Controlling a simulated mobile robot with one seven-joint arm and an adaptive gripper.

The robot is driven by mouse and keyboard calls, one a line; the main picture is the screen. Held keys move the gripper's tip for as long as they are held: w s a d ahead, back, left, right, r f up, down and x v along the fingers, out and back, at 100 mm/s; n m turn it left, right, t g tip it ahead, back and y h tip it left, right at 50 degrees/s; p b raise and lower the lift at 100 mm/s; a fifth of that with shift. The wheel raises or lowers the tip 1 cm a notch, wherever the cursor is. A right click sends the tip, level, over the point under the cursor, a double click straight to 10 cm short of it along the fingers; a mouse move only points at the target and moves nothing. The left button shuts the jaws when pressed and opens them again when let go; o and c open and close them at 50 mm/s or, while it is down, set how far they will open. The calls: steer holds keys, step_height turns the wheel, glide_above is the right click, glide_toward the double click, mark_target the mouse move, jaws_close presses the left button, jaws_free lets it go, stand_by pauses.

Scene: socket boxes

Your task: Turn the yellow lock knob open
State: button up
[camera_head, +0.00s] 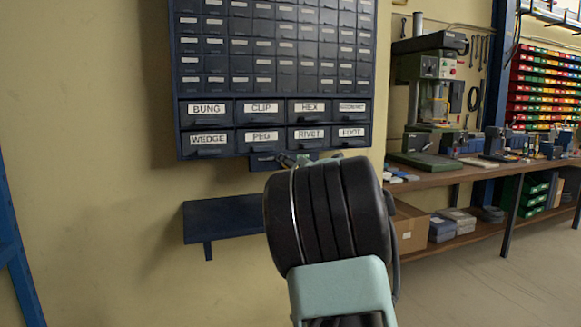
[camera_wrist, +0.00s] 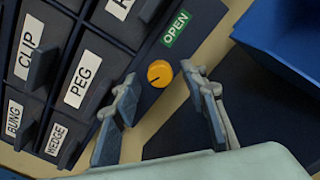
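The yellow lock knob (camera_wrist: 159,73) shows in the wrist view as a round disc with a dark pointer mark on its left side. A green OPEN label (camera_wrist: 176,29) sits just above and to the right of it. My gripper (camera_wrist: 160,84) is open, with one finger to each side of the knob in the picture; I cannot tell whether either finger touches it. In the head view my arm hides the knob and most of my gripper, below the drawer cabinet (camera_head: 275,97).
Labelled drawers, among them PEG (camera_wrist: 84,80) and CLIP (camera_wrist: 34,50), lie left of the knob in the wrist view. A dark blue shelf (camera_head: 222,217) juts from the wall below the cabinet. A workbench (camera_head: 460,177) with a drill press stands at the right.

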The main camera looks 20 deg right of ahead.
steer(key=shift+w, duration=0.1)
steer(key=shift+c, duration=0.7)
jaws_close()
steer(key=shift+m, duration=0.3)
steer(key=shift+m+p, duration=4.85)
steer(key=shift+m, duration=7.75)
